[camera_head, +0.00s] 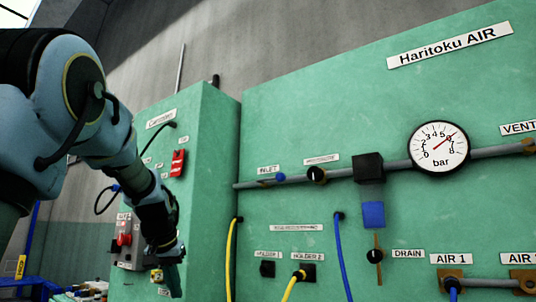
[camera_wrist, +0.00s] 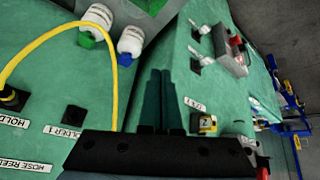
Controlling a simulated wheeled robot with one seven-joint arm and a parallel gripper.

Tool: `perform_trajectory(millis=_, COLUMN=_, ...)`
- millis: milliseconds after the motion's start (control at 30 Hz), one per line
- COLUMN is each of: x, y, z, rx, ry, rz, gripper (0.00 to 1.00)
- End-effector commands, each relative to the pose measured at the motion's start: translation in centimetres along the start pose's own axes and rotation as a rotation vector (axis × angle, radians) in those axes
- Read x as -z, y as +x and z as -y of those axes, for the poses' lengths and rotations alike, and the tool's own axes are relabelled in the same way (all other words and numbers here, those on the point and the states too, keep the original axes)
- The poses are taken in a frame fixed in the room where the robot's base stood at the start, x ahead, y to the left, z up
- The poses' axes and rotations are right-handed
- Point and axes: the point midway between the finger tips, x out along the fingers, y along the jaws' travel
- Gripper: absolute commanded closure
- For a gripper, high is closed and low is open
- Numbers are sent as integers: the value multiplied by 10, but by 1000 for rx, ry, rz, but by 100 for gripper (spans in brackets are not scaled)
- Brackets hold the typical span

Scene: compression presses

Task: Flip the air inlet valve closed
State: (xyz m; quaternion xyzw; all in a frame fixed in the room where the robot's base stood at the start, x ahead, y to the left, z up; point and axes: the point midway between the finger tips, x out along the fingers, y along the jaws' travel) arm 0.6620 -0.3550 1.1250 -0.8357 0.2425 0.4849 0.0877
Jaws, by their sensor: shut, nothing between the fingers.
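The air inlet valve (camera_head: 280,177) shows as a small blue knob on the grey pipe under the INLET label (camera_head: 268,169), on the large green panel. I cannot tell from this view how its handle is turned. My gripper (camera_head: 176,291) hangs low at the left, pointing down in front of the narrower green cabinet. It is well below and to the left of the valve and touches nothing that I can see. In the wrist view my gripper (camera_wrist: 160,74) has its two dark fingers together, empty. The valve is not visible there.
A pressure gauge (camera_head: 438,147) and regulator (camera_head: 370,168) sit along the pipe. A yellow hose (camera_head: 232,258) and a blue hose (camera_head: 343,257) hang below the inlet. The cabinet (camera_head: 201,125) carries a red switch (camera_head: 177,163). White bottles (camera_wrist: 131,40) show in the wrist view.

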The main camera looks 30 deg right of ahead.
Motion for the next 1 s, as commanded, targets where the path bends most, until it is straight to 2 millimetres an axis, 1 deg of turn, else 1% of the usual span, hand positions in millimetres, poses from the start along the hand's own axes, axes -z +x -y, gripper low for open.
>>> perform_trajectory(millis=33, x=55, y=-50, z=-28, rx=-39, ry=55, rz=-57, gripper=100)
perform_trajectory(millis=67, x=78, y=-71, z=-43, rx=-62, ry=86, rz=-85, gripper=100)
perform_trajectory(millis=100, x=108, y=-101, z=-64, rx=-93, ry=129, rz=-123, gripper=100)
perform_trajectory(millis=167, x=145, y=-145, z=-95, rx=-139, ry=192, rz=-179, gripper=100)
perform_trajectory(millis=200, x=166, y=-173, z=-114, rx=-168, ry=233, rz=-214, gripper=100)
perform_trajectory(millis=267, x=191, y=-213, z=-140, rx=-207, ry=290, rz=-261, gripper=100)
perform_trajectory(millis=300, x=204, y=-238, z=-155, rx=-231, ry=324, rz=-290, gripper=100)
perform_trajectory(millis=400, x=226, y=-286, z=-185, rx=-277, ry=394, rz=-349, gripper=100)
perform_trajectory(millis=500, x=236, y=-315, z=-202, rx=-306, ry=438, rz=-383, gripper=100)
perform_trajectory(millis=600, x=239, y=-327, z=-210, rx=-319, ry=459, rz=-399, gripper=100)
perform_trajectory(millis=667, x=239, y=-329, z=-211, rx=-321, ry=463, rz=-403, gripper=100)
perform_trajectory(millis=1000, x=239, y=-326, z=-212, rx=-320, ry=461, rz=-402, gripper=100)
